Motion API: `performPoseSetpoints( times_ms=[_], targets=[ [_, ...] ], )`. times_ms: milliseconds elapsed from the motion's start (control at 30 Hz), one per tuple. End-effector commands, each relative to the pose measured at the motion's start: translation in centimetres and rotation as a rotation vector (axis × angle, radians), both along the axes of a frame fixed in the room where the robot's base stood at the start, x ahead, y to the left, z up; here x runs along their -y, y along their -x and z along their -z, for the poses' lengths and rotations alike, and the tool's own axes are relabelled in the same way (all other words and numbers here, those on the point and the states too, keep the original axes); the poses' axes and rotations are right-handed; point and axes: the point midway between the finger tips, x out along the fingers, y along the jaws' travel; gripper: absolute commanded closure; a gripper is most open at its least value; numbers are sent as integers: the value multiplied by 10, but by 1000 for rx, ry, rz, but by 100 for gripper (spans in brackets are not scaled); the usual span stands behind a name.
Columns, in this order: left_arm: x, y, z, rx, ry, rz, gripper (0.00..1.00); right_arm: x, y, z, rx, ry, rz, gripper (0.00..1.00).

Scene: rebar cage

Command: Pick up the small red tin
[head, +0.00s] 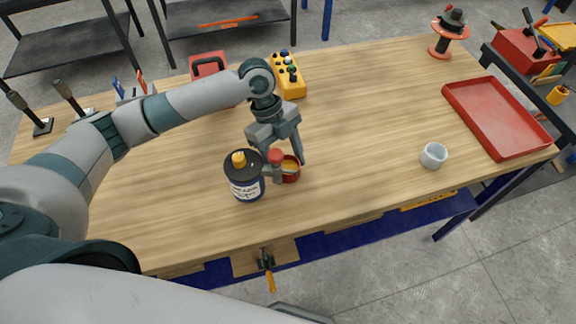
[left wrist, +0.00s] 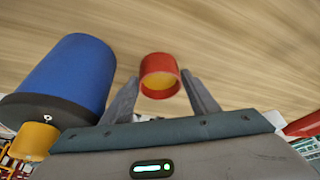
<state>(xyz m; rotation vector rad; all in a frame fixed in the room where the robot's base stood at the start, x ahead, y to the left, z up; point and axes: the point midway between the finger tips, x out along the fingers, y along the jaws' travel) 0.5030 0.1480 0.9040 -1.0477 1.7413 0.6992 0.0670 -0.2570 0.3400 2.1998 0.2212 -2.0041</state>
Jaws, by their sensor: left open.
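The small red tin (head: 291,174) stands on the wooden table, with yellow-orange showing in its top. In the left wrist view the tin (left wrist: 158,72) is between and just beyond the fingertips, with a gap visible to the right finger. My left gripper (head: 287,163) is open and reaches down at the tin; its fingers partly hide it in the head view. In the left wrist view my left gripper (left wrist: 161,85) has its fingers spread on either side of the tin. I cannot tell whether a finger touches it. My right gripper is not in view.
A yellow button box (head: 288,78) lies behind. The table between tin and cup is clear.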

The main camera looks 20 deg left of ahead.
Motion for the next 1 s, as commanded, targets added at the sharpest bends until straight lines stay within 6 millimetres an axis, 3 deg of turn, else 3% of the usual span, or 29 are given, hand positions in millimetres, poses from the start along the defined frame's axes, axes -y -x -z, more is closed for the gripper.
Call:
performPoseSetpoints(
  times_ms=[533,567,700,1000],
  targets=[
    [2,1,5,1,0,0,46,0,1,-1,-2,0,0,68],
    [2,1,5,1,0,0,48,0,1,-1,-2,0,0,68],
    [2,1,5,0,0,0,78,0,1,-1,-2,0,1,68],
    [2,1,5,0,0,0,81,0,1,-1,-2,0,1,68]
  ],
)
